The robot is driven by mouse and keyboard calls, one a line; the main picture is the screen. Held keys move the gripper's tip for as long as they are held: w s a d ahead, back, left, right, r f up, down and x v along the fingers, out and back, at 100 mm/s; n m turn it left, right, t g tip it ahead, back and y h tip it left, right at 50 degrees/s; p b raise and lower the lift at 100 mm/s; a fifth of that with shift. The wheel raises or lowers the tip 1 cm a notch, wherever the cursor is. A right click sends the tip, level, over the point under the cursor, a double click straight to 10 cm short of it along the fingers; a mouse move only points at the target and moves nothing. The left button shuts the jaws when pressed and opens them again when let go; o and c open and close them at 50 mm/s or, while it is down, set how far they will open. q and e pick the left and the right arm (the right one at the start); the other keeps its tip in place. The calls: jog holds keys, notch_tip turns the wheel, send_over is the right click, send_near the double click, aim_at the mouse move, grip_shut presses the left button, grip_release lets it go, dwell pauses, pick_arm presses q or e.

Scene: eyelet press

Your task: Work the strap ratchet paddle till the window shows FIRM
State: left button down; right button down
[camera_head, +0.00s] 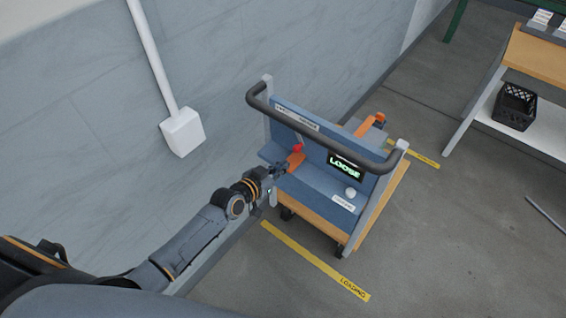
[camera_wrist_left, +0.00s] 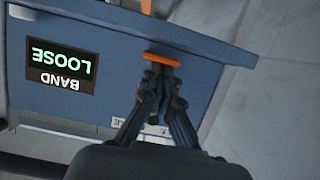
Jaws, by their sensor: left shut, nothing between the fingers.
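The strap ratchet paddle is an orange lever (camera_head: 295,160) with a red knob on the blue panel of a cart. My left gripper (camera_head: 282,169) is shut and empty, right at the paddle's lower end. In the left wrist view the shut fingertips (camera_wrist_left: 161,70) are just below the orange paddle edge (camera_wrist_left: 162,60); I cannot tell whether they touch it. The display window (camera_head: 345,166) reads LOOSE in green. It also shows upside down in the left wrist view (camera_wrist_left: 61,66), with BAND beside it. My right gripper is not in view.
The cart has a dark curved handle bar (camera_head: 330,140) and a white round knob (camera_head: 350,192). A wall with a white box (camera_head: 182,132) stands at the left. A bench with a black crate (camera_head: 514,106) stands at the far right. Floor in front is clear.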

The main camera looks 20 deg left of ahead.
pick_arm(q)
jog(key=shift+r+p, duration=0.75)
jog(key=shift+p, duration=0.05)
notch_tip(320, 180, up, 5)
jog(key=p, duration=0.5)
jog(key=b+v, duration=0.2)
jog(key=v, duration=0.7)
jog(key=shift+f, duration=0.1)
